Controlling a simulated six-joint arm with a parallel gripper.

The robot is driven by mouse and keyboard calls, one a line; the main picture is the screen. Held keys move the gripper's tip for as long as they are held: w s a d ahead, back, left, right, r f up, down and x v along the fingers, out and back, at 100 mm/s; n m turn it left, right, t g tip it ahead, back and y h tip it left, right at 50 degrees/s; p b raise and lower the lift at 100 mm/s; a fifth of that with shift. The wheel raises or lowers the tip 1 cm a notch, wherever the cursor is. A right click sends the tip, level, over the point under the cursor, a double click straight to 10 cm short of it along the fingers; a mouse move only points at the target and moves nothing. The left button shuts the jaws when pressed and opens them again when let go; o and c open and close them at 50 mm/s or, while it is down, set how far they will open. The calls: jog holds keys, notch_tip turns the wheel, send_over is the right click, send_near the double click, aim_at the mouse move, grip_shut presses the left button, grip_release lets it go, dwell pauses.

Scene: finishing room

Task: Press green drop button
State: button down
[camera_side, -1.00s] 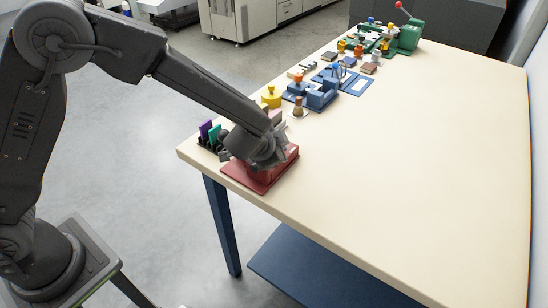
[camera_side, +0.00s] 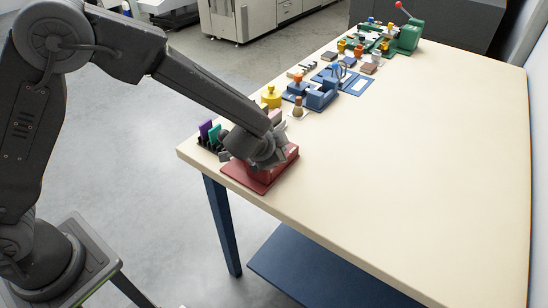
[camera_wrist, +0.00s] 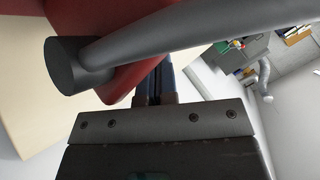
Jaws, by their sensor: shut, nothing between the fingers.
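My gripper (camera_wrist: 154,84) is shut and empty in the wrist view, its two dark blue fingers close together beside a red body. In the side view my gripper (camera_side: 262,150) is over the red device (camera_side: 287,164) at the near left corner of the table, and its fingertips are hidden. The red device (camera_wrist: 112,22) also fills the upper left of the wrist view. A thick grey bar with a dark round end (camera_wrist: 75,66) crosses in front of it, close to the fingers. I see no green button in either view; whether the gripper touches anything cannot be told.
A rack with purple and teal pieces (camera_side: 210,132) stands left of the red device. Behind it are a yellow piece (camera_side: 271,97), blue fixtures (camera_side: 321,95) and a green machine with a red-balled lever (camera_side: 405,36). The right side of the table (camera_side: 430,160) is clear.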

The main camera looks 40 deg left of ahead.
jog(key=shift+s+a+f, duration=0.15)
jog(key=shift+a+f, duration=0.1)
jog(key=shift+f, duration=0.6)
notch_tip(320, 180, up, 2)
jog(key=shift+d+r, duration=0.15)
jog(key=shift+r, duration=1.25)
